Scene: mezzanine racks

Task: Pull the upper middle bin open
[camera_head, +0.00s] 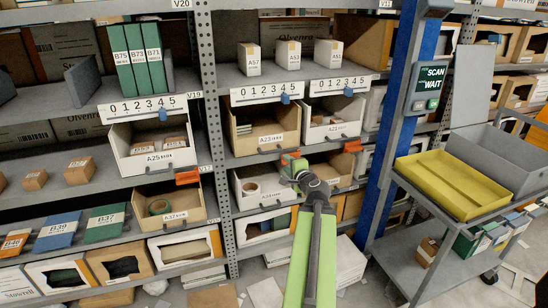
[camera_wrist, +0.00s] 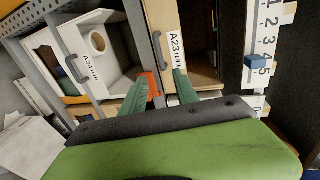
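The upper middle bin is a tan open-front bin labelled A23 (camera_head: 270,140) on the middle shelf, with a dark bar handle on its front. It also shows in the wrist view (camera_wrist: 175,35), with its handle just beyond my fingertips. The bin appears seated in its row, level with its neighbour. My gripper (camera_head: 290,162) is just below and in front of the bin. In the wrist view its two green fingers (camera_wrist: 161,76) are apart with nothing between them, the handle lying roughly in line with the gap. I cannot tell whether they touch it.
White bin A34 (camera_head: 251,190) with a tape roll sits below; a white bin (camera_head: 333,133) stands right of A23, and A25 (camera_head: 148,154) is left beyond the post (camera_head: 208,90). Orange tabs hang on the shelf edge. A blue post (camera_head: 385,150) and a cart with a yellow tray (camera_head: 455,187) stand right.

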